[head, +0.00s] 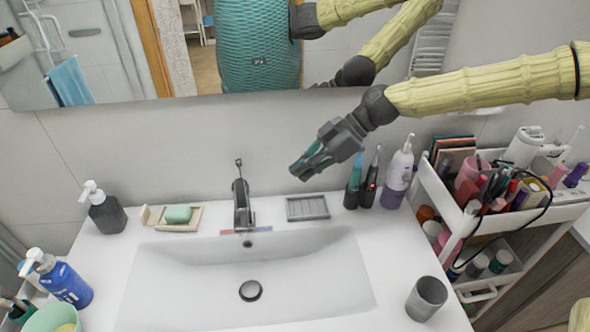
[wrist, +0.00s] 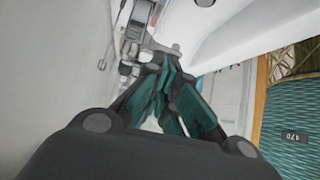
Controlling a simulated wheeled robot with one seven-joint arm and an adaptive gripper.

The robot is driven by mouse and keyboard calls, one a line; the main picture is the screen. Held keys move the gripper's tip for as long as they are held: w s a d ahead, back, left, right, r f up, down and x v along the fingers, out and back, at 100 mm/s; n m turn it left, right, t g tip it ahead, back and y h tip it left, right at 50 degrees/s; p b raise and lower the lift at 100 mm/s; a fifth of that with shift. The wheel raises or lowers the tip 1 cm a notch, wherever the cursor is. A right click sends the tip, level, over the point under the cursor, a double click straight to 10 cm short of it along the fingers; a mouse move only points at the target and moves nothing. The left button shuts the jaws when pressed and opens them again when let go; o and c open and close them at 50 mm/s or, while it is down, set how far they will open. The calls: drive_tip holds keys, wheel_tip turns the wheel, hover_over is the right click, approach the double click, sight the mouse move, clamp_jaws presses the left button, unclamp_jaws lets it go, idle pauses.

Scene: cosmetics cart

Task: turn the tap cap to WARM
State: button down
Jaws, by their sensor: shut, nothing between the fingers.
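The tap (head: 242,203) is a dark metal mixer at the back centre of the sink, upright, with a thin lever (head: 239,168) on top of its cap.
A soap dish with green soap (head: 178,214) sits left of the tap, and a grey ribbed tray (head: 307,207) sits right. Electric toothbrushes (head: 370,182) and a white-purple bottle (head: 398,174) stand further right. A grey cup (head: 427,298) is at front right, beside the loaded cart (head: 455,212).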

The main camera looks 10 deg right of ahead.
drive_tip(key=a+r+p+x, duration=0.1)
drive_tip(key=p+x, duration=0.4)
drive_tip(key=x, duration=0.6)
drive_tip(key=shift+a+r, duration=0.4)
drive_tip(key=shift+s, duration=0.15)
drive_tip(key=shift+s+a+b, duration=0.25)
drive_tip(key=shift+a+b, duration=0.45)
drive_tip(key=shift+b, duration=0.25)
drive_tip(key=shift+d, duration=0.1)
